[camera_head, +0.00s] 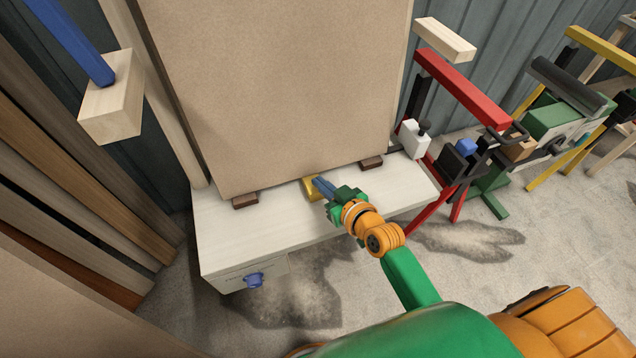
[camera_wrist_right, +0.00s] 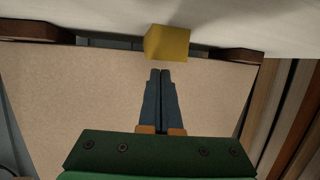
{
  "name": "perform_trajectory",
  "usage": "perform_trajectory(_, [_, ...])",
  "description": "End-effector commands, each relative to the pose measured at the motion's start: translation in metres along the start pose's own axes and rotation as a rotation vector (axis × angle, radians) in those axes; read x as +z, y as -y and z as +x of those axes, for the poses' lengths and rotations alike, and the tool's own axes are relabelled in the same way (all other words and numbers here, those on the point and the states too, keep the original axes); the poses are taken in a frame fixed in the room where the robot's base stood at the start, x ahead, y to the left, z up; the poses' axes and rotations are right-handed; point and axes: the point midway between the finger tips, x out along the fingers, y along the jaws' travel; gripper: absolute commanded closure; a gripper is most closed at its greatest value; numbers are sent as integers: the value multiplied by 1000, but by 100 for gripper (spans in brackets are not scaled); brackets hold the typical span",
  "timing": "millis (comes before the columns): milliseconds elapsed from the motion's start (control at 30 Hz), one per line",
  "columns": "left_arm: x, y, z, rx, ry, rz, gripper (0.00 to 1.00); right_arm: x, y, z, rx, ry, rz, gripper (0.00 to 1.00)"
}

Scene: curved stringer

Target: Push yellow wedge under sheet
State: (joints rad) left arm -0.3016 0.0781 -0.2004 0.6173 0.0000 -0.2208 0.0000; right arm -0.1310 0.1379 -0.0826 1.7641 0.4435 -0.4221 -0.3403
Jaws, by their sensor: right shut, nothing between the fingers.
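The yellow wedge (camera_head: 312,189) lies on the white bench top at the lower edge of the brown sheet (camera_head: 285,90), between two dark brown blocks. The wedge also shows in the right wrist view (camera_wrist_right: 168,43), just beyond my fingertips. The sheet stands upright, and its lower edge is near the blocks. My right gripper (camera_head: 322,186) is shut and empty, its blue fingers pointing at the wedge's near side. I cannot tell whether the fingertips touch it. How far the wedge reaches under the sheet is hidden. My left gripper is not in view.
Dark blocks sit at the sheet's left (camera_head: 245,201) and right (camera_head: 371,163) lower edge. The white bench (camera_head: 260,232) has free room in front. A red trestle (camera_head: 460,85) and a small white bottle-like object (camera_head: 413,140) stand to the right. Timber boards lean at left.

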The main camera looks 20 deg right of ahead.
Motion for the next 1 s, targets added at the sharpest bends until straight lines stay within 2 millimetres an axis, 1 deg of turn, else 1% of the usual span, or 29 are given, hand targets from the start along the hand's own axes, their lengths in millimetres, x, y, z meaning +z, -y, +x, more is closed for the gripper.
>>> perform_trajectory(33, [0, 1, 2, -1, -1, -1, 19, -2, 0, 9, 1, -3, 1, 100])
perform_trajectory(100, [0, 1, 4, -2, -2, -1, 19, -6, 0, 17, -1, -2, 1, 100])
perform_trajectory(133, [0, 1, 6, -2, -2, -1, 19, 1, 0, 18, 0, 2, 2, 100])
perform_trajectory(233, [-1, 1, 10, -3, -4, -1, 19, 9, 0, 20, 0, 2, 0, 100])
perform_trajectory(567, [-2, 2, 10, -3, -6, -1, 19, 13, 0, 20, -2, 8, 1, 100])
perform_trajectory(700, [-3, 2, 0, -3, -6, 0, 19, 14, 1, 11, -3, 15, 0, 100])
perform_trajectory(800, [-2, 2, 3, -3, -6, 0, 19, 18, 1, 11, -3, 14, 1, 100])
perform_trajectory(967, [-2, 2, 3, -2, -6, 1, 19, 19, 1, 11, -3, 15, 1, 100])
perform_trajectory(1000, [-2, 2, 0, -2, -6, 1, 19, 16, 1, 11, -3, 16, 1, 100])
